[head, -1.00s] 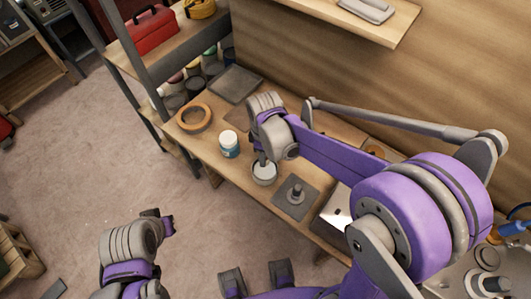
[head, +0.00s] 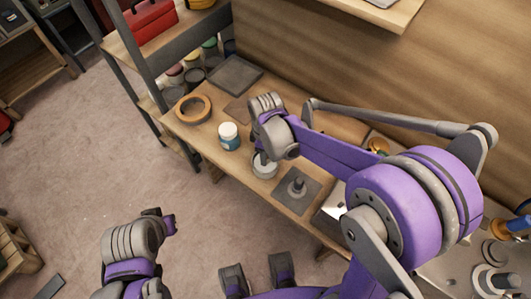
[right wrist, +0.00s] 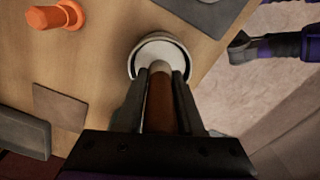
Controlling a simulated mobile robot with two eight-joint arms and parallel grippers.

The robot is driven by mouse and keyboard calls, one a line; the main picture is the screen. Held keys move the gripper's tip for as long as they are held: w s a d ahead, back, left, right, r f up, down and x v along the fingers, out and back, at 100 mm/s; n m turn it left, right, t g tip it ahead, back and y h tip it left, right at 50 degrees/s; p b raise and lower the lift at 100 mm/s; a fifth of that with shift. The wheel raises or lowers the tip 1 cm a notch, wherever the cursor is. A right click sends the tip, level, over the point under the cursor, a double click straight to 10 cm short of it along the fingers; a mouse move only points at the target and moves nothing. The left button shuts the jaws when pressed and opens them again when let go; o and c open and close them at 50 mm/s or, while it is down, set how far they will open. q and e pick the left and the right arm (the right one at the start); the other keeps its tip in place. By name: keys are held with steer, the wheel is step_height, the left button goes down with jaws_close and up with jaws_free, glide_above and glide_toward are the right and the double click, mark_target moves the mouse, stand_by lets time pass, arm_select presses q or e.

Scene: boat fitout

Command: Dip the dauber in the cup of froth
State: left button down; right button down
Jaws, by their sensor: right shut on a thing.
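My right gripper (right wrist: 158,90) is shut on the dauber (right wrist: 159,100), which has a brown handle and a pale tip. In the right wrist view the tip overlaps the mouth of the cup of froth (right wrist: 136,60), a round cup with a pale rim. In the head view the cup (head: 264,172) stands on the bench, directly under my right gripper (head: 264,153). How deep the tip sits in the cup is hidden. My left gripper (head: 165,223) is low at the left of the head view, away from the bench; its jaws cannot be made out.
A white-lidded jar (head: 229,140) and a tape roll (head: 207,113) stand left of the cup. A grey plate with a post (head: 297,190) lies to its right. An orange object (right wrist: 52,16) and a brown square (right wrist: 61,107) lie nearby. A shelf rack (head: 166,55) stands at the left end.

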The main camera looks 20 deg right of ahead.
steer(key=shift+f+b, duration=0.5)
steer(key=shift+f, duration=0.1)
stand_by(1.6)
steer(key=shift+r+p, duration=2.25)
steer(key=shift+r, duration=1.3)
